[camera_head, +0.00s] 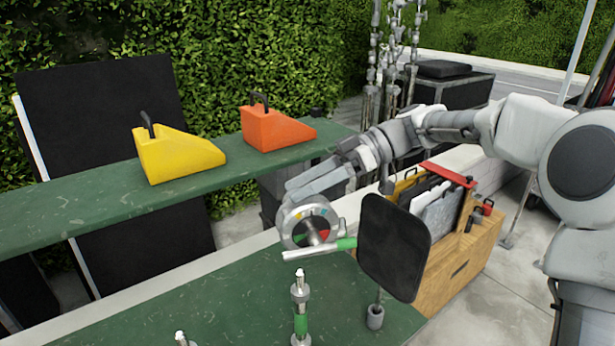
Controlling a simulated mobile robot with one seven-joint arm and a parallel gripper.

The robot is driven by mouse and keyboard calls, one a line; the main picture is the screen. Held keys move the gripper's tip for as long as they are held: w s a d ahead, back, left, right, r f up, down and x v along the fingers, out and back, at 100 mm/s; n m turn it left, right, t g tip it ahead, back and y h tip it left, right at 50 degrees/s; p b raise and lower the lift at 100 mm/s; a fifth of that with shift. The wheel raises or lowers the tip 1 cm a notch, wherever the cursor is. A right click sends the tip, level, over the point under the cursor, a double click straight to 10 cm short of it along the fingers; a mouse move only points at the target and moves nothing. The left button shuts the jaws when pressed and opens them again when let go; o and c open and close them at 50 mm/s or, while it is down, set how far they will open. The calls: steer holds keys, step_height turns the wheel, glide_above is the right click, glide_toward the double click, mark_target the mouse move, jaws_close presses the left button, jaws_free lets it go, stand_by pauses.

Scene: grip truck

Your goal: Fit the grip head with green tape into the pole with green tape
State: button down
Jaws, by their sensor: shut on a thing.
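The grip head (309,224) is a round metal disc with coloured segments, in the middle of the head view. A pale rod with green tape (346,243) near its right end crosses just under the disc. My gripper (290,195) is shut on the grip head and holds it above the green table. The pole with green tape (301,325) stands upright below the head, near the bottom edge, with a bare metal tip on top. The head is apart from the pole. The exact finger contact is hard to make out.
A black panel (394,248) stands close right of the head, above a grey socket (375,317). Another pole tip (181,339) shows at bottom left. Yellow (180,155) and orange (275,130) wedges sit on the green shelf (85,205). A wooden crate (462,255) stands right.

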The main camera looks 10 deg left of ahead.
steer(key=shift+f, duration=2.15)
steer(key=shift+f+b, duration=1.95)
steer(key=shift+b, duration=0.35)
steer(key=shift+f+b, duration=1.5)
steer(key=shift+b, duration=0.1)
steer(key=shift+f, duration=0.15)
steer(key=shift+c, duration=0.2)
jaws_free()
steer(key=shift+o, duration=0.2)
steer(key=shift+f, duration=0.1)
steer(key=b+v, duration=0.1)
steer(key=v, duration=1.6)
steer(key=shift+d, duration=0.25)
